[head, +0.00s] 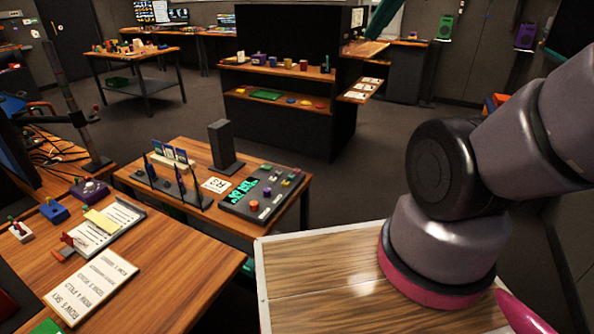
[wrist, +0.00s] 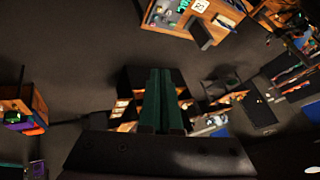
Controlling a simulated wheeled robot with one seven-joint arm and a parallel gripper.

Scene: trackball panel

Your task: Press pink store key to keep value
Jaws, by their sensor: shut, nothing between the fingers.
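The dark control panel (head: 262,192) lies on the small wooden table in the middle of the head view. Part of the panel also shows at the top of the wrist view (wrist: 172,12). My gripper (wrist: 161,72) shows in the wrist view, its green fingers shut and empty, well away from the panel.
A nearer wooden desk (head: 150,270) holds signs and small devices. A dark shelf unit (head: 285,110) stands behind. Open floor lies between the small table and the shelf.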

